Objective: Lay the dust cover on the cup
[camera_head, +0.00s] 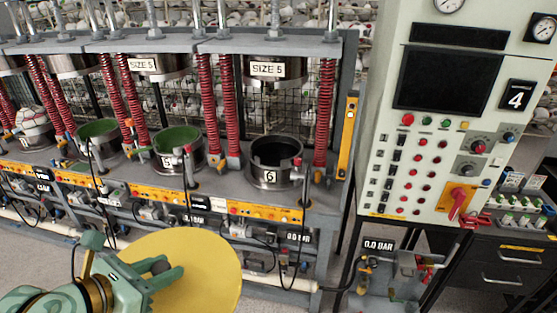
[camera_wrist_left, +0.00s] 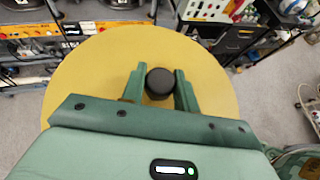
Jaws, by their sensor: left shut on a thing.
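The dust cover (camera_head: 208,262) is a flat yellow disc with a black knob (camera_head: 160,266) at its middle. It is at the lower left in the head view, in front of the press bench, and fills much of the left wrist view (camera_wrist_left: 80,85). My left gripper (camera_head: 166,273) is shut on the knob (camera_wrist_left: 159,83), one finger on each side. Cup 6 (camera_head: 273,178) is a steel ring with a dark inside. Cup 5 (camera_head: 178,165) and the cup left of it (camera_head: 98,151) look green inside. The leftmost cup (camera_head: 36,144) holds a whitish ball. My right gripper is not visible.
Steel press heads (camera_head: 275,74) hang above the cups between red springs (camera_head: 325,115). Small coloured valves stand beside the cups. An orange-marked post (camera_head: 347,135) and a control cabinet (camera_head: 440,130) stand right of cup 6. Grey floor shows around the cover.

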